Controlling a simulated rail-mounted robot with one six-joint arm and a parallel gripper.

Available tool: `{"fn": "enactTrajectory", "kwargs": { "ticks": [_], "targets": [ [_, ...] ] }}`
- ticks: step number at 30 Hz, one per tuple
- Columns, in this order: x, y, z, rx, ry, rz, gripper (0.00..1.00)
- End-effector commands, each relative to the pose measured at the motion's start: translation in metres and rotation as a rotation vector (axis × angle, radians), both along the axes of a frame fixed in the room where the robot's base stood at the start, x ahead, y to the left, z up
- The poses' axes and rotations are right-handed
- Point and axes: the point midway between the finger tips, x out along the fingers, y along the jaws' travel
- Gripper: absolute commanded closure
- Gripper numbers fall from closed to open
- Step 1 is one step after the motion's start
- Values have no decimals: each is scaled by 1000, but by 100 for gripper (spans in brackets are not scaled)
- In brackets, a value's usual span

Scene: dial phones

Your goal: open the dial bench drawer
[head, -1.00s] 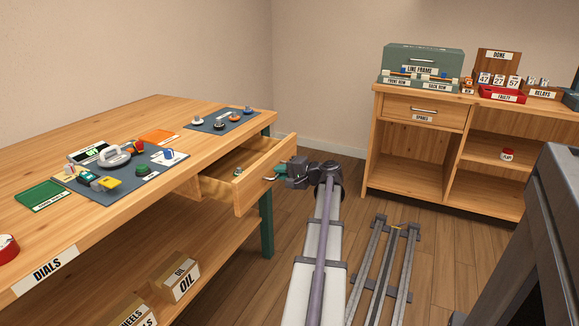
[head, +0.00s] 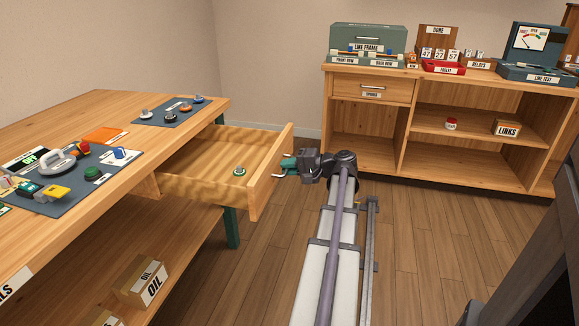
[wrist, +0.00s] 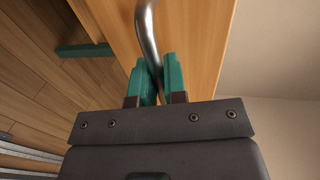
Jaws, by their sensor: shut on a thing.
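The dial bench drawer (head: 258,195) stands well out from the right end of the wooden bench (head: 120,180). Inside it lies one small green and white part (head: 239,171); the rest of its floor looks bare. My gripper (head: 288,168), with teal fingers, is at the drawer front, shut on the metal drawer handle (head: 280,176). In the wrist view, the teal fingertips (wrist: 160,80) close around the curved handle bar (wrist: 147,30) against the wooden front.
On the bench top are a grey mat (head: 75,175) with a dial phone and parts, and a smaller mat (head: 170,111) with several knobs. A shelf unit (head: 445,130) stands behind. Open floor (head: 430,240) lies right of my arm.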

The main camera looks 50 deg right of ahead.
Motion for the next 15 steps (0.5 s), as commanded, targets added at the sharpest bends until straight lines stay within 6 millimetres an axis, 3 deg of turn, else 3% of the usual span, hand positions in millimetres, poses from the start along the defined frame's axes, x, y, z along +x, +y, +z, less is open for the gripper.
{"fn": "enactTrajectory", "kwargs": {
  "ticks": [6, 7, 15],
  "targets": [
    [0, 0, 0, 0, 0, 0, 100],
    [0, 0, 0, 0, 0, 0, 87],
    [0, 0, 0, 0, 0, 0, 64]
  ]
}}
